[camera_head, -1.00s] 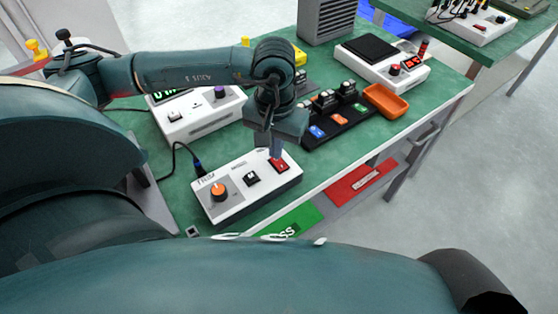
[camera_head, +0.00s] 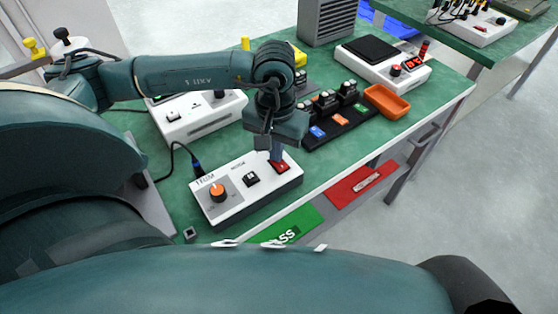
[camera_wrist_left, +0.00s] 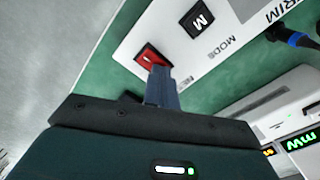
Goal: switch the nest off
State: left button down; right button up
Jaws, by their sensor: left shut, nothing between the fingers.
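The white nest box (camera_head: 225,207) sits at the table's front edge, with an orange TRIM knob (camera_head: 217,190), a black MODE switch (camera_head: 251,179) and a red rocker switch (camera_head: 280,167) at its right end. The red rocker also shows in the left wrist view (camera_wrist_left: 150,56), labelled with text starting "NE". My left gripper (camera_head: 276,156) is shut and empty, pointing down with its tips at the red rocker. In the left wrist view the fingertips (camera_wrist_left: 160,70) overlap the rocker's edge; I cannot tell whether they touch it. My right gripper is not in view.
A white instrument box (camera_head: 200,118) stands behind the nest box. A black rack (camera_head: 340,128) with coloured labels and an orange tray (camera_head: 386,101) lie to the right. A black cable runs to the nest box's back.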

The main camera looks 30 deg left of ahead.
pick_arm(q)
jog(key=shift+r+p, duration=1.65)
jog(key=shift+r, duration=1.8)
jog(key=shift+s, duration=0.1)
